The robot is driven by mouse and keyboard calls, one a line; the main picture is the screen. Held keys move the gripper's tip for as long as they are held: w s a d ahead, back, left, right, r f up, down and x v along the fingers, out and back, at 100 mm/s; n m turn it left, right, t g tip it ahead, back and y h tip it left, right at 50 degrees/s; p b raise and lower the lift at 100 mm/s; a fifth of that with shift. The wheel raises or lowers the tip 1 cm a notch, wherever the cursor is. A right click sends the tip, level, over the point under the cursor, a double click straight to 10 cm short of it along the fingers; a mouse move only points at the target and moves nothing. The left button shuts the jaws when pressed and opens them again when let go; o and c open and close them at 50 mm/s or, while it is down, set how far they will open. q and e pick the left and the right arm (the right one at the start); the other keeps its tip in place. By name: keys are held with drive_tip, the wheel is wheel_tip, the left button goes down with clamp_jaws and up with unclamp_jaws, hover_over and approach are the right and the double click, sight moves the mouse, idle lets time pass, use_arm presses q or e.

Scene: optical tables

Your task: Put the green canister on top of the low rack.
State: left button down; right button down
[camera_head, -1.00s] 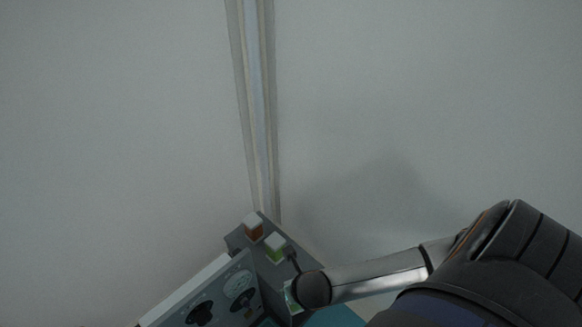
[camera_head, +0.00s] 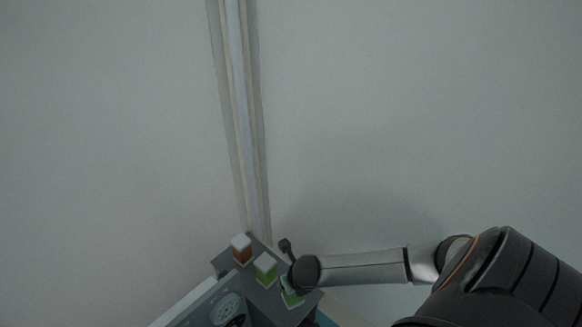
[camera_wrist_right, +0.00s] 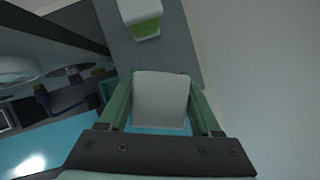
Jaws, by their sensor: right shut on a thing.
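My right gripper (camera_wrist_right: 161,105) is shut on a canister with a white lid (camera_wrist_right: 160,98). Its body is mostly hidden in the wrist view. In the head view, green shows under the lid of the held canister (camera_head: 292,299), beside my right wrist. A grey flat top (camera_head: 256,290), apparently the low rack, lies beneath or just beside it; I cannot tell whether they touch. Another white-lidded green canister (camera_head: 265,267) stands on that top, and it also shows in the wrist view (camera_wrist_right: 141,17). My left gripper is not in view.
An orange canister with a white lid (camera_head: 241,248) stands farther back on the grey top. A panel with round dials (camera_head: 226,308) is at its left. A blue surface (camera_wrist_right: 45,148) lies lower down. A pale wall (camera_head: 420,120) rises behind.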

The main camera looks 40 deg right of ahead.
drive_tip(key=shift+w+d+f, duration=0.3)
drive_tip(key=shift+w+f, duration=0.05)
drive_tip(key=shift+f, duration=0.2)
drive_tip(key=f+b, duration=0.2)
drive_tip(key=f, duration=0.1)
drive_tip(key=shift+w+d+f, duration=0.1)
drive_tip(key=shift+w+d, duration=0.1)
drive_tip(key=shift+f, duration=0.25)
drive_tip(key=shift+f, duration=0.15)
drive_tip(key=shift+c, duration=0.4)
unclamp_jaws()
